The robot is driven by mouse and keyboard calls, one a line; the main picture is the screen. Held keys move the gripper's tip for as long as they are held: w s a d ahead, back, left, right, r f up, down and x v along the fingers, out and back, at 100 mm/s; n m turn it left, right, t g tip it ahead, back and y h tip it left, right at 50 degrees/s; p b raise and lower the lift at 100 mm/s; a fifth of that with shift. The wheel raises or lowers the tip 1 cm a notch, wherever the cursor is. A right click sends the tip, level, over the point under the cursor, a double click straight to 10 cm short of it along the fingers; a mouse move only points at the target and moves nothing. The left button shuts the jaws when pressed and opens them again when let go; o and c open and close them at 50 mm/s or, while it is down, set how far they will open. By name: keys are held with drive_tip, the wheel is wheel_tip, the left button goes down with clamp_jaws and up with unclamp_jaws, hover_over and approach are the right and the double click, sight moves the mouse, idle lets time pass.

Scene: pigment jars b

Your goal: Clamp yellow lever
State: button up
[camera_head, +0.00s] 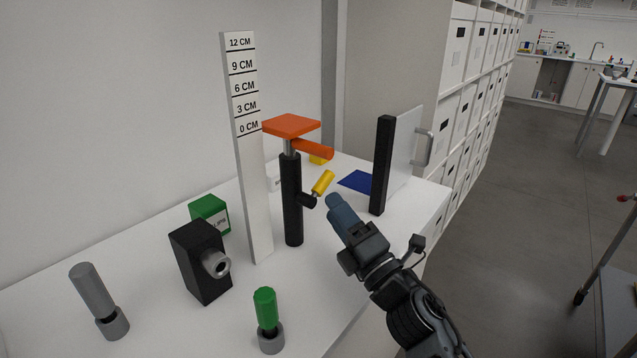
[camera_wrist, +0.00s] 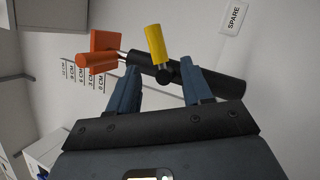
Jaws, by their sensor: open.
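The yellow lever (camera_head: 322,183) sticks out from a black hub on the side of a black post (camera_head: 291,200). An orange platform (camera_head: 291,126) with an orange handle tops the post. My gripper (camera_head: 334,203) is just right of the lever in the head view. In the wrist view, the yellow lever (camera_wrist: 156,46) lies ahead of and between the two blue fingers of my gripper (camera_wrist: 160,80). The fingers are spread apart and hold nothing. The black post (camera_wrist: 215,82) runs behind the fingertips there. I cannot tell whether a finger touches it.
A white height scale (camera_head: 250,150) stands left of the post. A black box with a grey knob (camera_head: 203,262), a green box (camera_head: 210,213), a grey peg (camera_head: 92,290) and a green peg (camera_head: 266,312) stand nearer. A black upright (camera_head: 382,165) stands at right.

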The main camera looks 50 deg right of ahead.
sight(320, 179)
drive_tip(key=shift+w+d+r+n, duration=0.5)
drive_tip(key=shift+w+d+r, duration=0.2)
drive_tip(key=shift+d, duration=0.05)
drive_tip(key=shift+p+x, duration=1.15)
drive_tip(key=shift+x, duration=2.3)
drive_tip(key=shift+c, duration=0.5)
clamp_jaws()
